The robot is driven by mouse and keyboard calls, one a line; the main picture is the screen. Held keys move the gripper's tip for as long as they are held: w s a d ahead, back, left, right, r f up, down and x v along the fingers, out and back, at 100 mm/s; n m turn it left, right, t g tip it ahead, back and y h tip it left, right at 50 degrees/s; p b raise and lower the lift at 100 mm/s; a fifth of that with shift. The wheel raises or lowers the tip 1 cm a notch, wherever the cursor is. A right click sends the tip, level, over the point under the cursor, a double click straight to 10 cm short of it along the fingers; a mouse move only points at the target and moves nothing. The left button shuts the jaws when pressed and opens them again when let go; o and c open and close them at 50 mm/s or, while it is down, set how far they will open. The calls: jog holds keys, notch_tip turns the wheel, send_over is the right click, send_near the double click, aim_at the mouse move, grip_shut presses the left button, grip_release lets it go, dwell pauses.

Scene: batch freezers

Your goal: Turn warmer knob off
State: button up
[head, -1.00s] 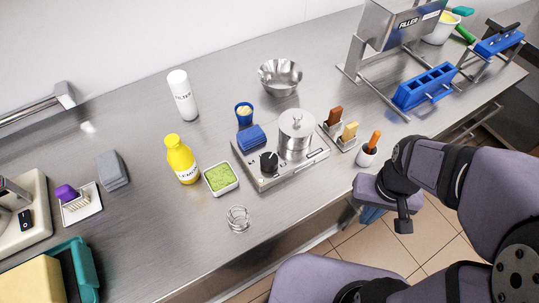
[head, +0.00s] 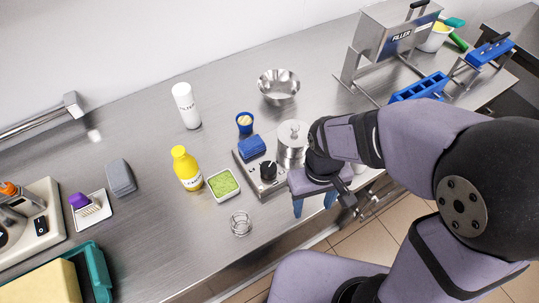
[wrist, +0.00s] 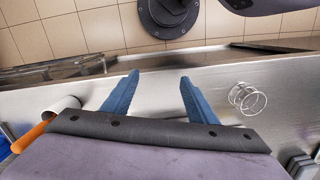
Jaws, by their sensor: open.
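The warmer (head: 243,166) is a flat metal unit on the steel counter. My gripper (head: 314,205) has two blue fingers spread apart and empty. It is at the counter's front edge, right of the knob and apart from it. In the wrist view my gripper (wrist: 159,76) shows an empty gap; the knob is not seen there.
A small blue cup (head: 245,123) is behind the warmer.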

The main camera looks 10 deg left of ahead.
aim_at(270, 168)
jog(key=w+a+r+n, duration=0.1)
jog(key=w+a+r, duration=0.1)
jog(key=a, duration=0.2)
jog(key=w+a+r+n, duration=0.1)
jog(key=w+a+r, duration=0.1)
jog(key=w+a, duration=0.1)
jog(key=w+a+r+n+t+p, duration=0.1)
jog(key=w+a+r, duration=0.1)
jog(key=a, duration=0.4)
jog(key=shift+w+r+n+y, duration=0.2)
jog(key=shift+r+n+y, duration=0.2)
jog(key=shift+r, duration=0.2)
jog(key=shift+w+a+r+n, duration=0.2)
jog(key=shift+w+r, duration=0.1)
jog(key=shift+r, duration=0.2)
jog(key=shift+w+a+r+n, duration=0.15)
jog(key=shift+w+r+n, duration=0.1)
jog(key=shift+r, duration=0.2)
jog(key=shift+s+d+n, duration=0.3)
jog(key=shift+s+n, duration=0.05)
jog(key=shift+s, duration=0.05)
jog(key=shift+s+d+n, duration=0.2)
jog(key=shift+s+n, duration=0.05)
jog(key=shift+n, duration=0.05)
jog(key=shift+f, duration=0.1)
jog(key=shift+f+p, duration=1)
jog(key=shift+f, duration=2.55)
